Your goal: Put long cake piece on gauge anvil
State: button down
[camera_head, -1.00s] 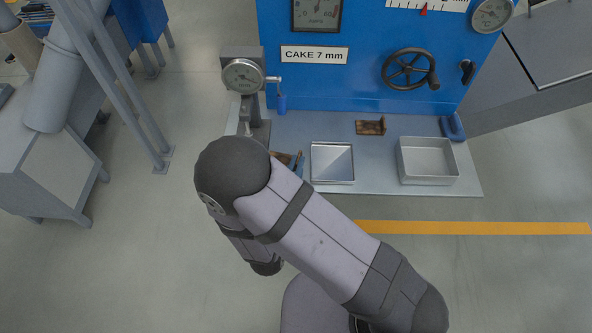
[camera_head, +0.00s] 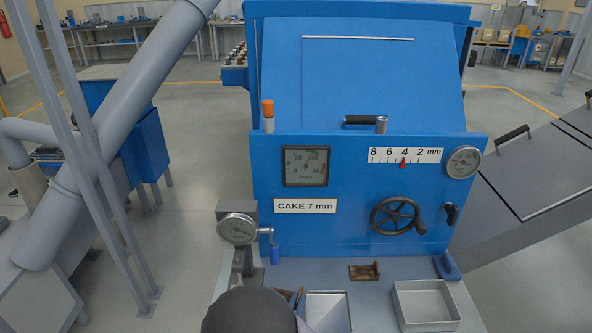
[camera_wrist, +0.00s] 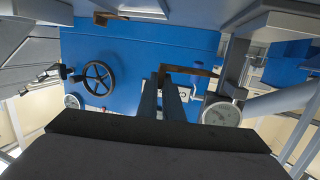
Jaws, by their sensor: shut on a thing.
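In the wrist view my gripper (camera_wrist: 163,82) is shut on a long brown cake piece (camera_wrist: 192,71), which sticks out to the right of the fingertips. The dial gauge (camera_wrist: 221,113) is close to the right of the fingers there, with its grey stand beside the piece's right end. I cannot tell whether the piece touches the gauge. In the head view the gauge dial (camera_head: 237,229) stands on a grey post at the left of the bench. My dark arm joint covers the gripper and the anvil area. A brown part (camera_head: 296,297) shows just right of the joint.
A shallow metal tray (camera_head: 347,316) and a deeper metal box (camera_head: 396,304) stand on the grey bench. A blue panel (camera_head: 340,243) with a handwheel (camera_head: 398,216) rises at the back.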

jog(key=s+d+m+g+h+p, duration=0.1)
jog(key=d+m+h+p, duration=0.2)
jog(key=d+p, duration=0.4)
jog(key=d+h, duration=0.1)
jog(key=d, duration=0.7)
jog(key=shift+g, duration=0.4)
jog(key=shift+d, duration=0.1)
jog(key=m+g+h+b, duration=0.3)
jog(key=h+b, duration=0.1)
jog(key=b, duration=0.5)
send_over(373, 319)
jog(key=shift+f+b, duration=0.35)
jog(key=shift+f, duration=4.45)
